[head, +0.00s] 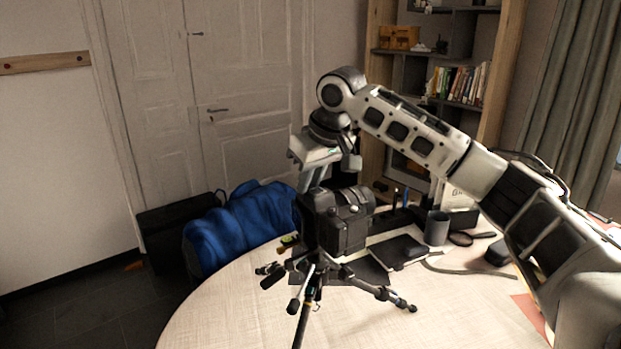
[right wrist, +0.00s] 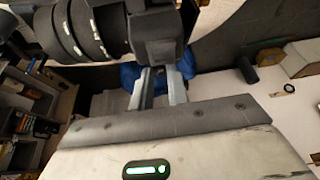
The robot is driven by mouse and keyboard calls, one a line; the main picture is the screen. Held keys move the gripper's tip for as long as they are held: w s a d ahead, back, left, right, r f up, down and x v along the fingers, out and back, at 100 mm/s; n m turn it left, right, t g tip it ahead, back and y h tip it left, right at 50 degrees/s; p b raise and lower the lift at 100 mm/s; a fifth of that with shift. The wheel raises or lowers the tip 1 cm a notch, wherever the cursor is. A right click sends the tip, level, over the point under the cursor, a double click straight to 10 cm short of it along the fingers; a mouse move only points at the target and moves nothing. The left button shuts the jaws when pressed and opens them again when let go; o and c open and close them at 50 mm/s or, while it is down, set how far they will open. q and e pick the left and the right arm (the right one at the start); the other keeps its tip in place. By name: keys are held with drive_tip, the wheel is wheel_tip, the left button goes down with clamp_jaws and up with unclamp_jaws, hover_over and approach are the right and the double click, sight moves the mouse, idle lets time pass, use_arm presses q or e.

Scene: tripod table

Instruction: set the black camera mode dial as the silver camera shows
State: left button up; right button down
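The black camera (head: 345,219) stands upright on a small black tripod (head: 318,272) on the table. In the right wrist view the black camera (right wrist: 158,38) fills the top, its ringed lens pointing left. My right gripper (head: 311,184) comes down from above at the camera's left end, behind its top edge. In the right wrist view its two fingers (right wrist: 160,78) are a little apart and reach the camera body. Their tips are hidden, so I cannot tell whether they touch or hold the mode dial. I cannot make out the dial or the silver camera. My left gripper is not in view.
The round wooden table (head: 230,310) has free room at its front left. A dark notebook (head: 399,251), a grey mug (head: 437,228) and a magnifying glass (head: 461,238) lie right of the tripod. A blue bag (head: 237,226) is behind the table. A bookshelf (head: 500,75) stands at the back.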

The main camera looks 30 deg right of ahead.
drive_tip(key=shift+n+y, duration=0.4)
drive_tip(key=shift+n, duration=0.4)
drive_tip(key=c, duration=1.3)
unclamp_jaws()
drive_tip(key=shift+c, duration=0.2)
drive_tip(key=shift+r, duration=0.15)
drive_tip(key=v, duration=1.5)
drive_tip(key=shift+r, duration=0.35)
drive_tip(key=shift+s, duration=0.15)
